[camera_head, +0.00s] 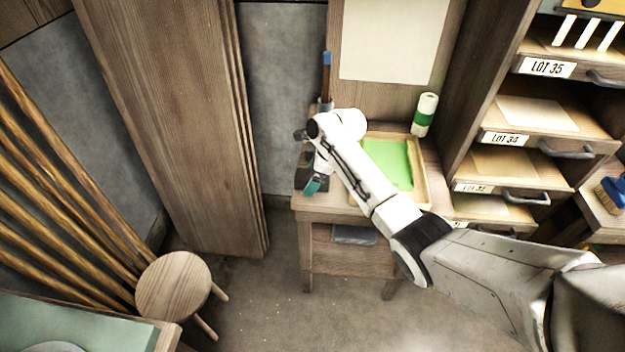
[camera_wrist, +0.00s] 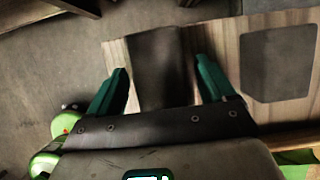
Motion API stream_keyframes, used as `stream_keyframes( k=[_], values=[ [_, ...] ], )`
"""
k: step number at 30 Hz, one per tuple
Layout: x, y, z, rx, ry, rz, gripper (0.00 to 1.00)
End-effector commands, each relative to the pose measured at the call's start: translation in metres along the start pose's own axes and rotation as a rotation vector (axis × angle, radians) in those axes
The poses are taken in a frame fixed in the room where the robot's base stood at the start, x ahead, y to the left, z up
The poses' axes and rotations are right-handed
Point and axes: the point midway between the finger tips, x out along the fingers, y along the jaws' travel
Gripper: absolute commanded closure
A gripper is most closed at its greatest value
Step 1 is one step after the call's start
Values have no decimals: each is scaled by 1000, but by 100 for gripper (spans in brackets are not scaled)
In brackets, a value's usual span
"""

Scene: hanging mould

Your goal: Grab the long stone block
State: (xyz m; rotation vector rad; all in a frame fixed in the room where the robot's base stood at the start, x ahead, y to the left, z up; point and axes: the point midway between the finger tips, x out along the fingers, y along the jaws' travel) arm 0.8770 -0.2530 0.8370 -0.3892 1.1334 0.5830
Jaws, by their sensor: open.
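The long stone block (camera_wrist: 157,62) is a dark grey oblong on the wooden bench top, seen between my fingers in the wrist view. In the head view a dark block (camera_head: 301,172) shows at the bench's left end, partly hidden by my gripper (camera_head: 313,184). In the wrist view my gripper (camera_wrist: 163,78) is open, with one green finger on each side of the block. The block's near end is hidden behind the gripper body. I cannot tell whether the fingers touch it or how far above the bench they are.
A flat dark grey square (camera_wrist: 278,65) lies on the wood to the right. A wooden tray (camera_head: 423,180) with a green sheet (camera_head: 390,160) and a green-white roll (camera_head: 425,114) stand on the bench. A stool (camera_head: 173,285) is at left, drawers (camera_head: 505,145) at right.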

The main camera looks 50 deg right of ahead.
Motion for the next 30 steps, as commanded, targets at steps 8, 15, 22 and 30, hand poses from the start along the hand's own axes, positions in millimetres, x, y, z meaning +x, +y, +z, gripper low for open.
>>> stream_keyframes(
  k=[8,15,22,30],
  values=[
    [3,0,-1,0,0,-1,17],
    [3,0,-1,0,0,-1,18],
    [3,0,-1,0,0,0,40],
    [3,0,-1,0,0,0,66]
  ],
)
